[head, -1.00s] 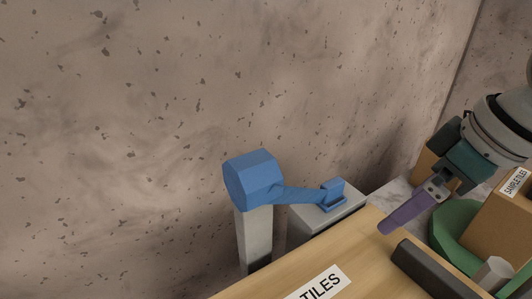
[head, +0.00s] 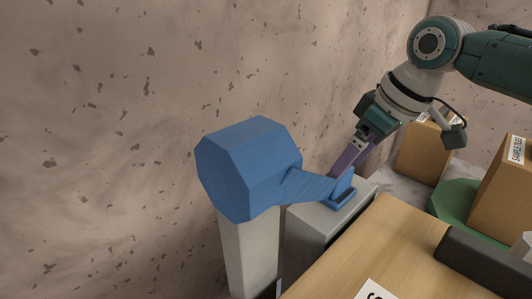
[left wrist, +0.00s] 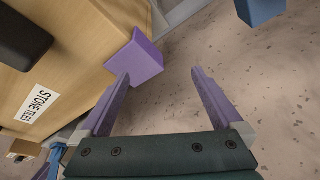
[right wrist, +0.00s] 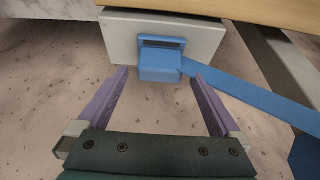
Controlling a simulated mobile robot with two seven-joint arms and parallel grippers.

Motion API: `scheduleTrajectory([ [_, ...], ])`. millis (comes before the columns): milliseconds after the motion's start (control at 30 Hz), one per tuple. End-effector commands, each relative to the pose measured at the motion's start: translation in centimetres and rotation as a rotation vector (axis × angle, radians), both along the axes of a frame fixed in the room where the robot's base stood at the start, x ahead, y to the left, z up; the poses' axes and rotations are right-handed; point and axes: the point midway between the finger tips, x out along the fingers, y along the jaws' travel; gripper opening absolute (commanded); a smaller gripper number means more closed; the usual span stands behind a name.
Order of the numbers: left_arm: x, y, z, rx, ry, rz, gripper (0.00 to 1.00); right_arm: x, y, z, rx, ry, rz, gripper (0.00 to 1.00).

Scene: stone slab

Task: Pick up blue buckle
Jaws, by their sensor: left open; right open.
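The blue buckle (head: 344,186) sits on a grey block (head: 318,225), at the end of a blue strap (head: 303,186) from a large blue octagonal head (head: 245,168). My right gripper (head: 347,160) is just behind the buckle in the head view. In the right wrist view, the buckle (right wrist: 160,64) lies between and just beyond the tips of my open right gripper (right wrist: 160,73); nothing is held. My left gripper (left wrist: 160,72) is open and empty in the left wrist view, and is not in the head view.
A wooden box (head: 345,260) stands close to the grey block. Cardboard boxes (head: 425,150) and a green object (head: 455,200) are at the right. A stone wall (head: 150,80) rises behind. A purple block (left wrist: 137,57) is near the left gripper's tips.

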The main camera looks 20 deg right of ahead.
Motion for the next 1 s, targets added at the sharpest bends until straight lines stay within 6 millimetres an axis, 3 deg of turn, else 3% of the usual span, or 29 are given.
scheduleTrajectory([
  [200,0.0,0.0,-1.2,0.001,0.0,-0.001,1.0,1.2,0.5,-2.6,0.001,0.001,-0.001,1.0],
  [467,0.1,0.2,-1.1,0.006,-0.002,-0.004,1.0,1.3,0.5,-2.7,-0.001,0.001,0.002,1.0],
  [1000,0.1,0.2,-1.1,0.008,-0.003,-0.005,1.0,1.2,0.5,-2.7,-0.001,0.002,0.001,0.4],
])
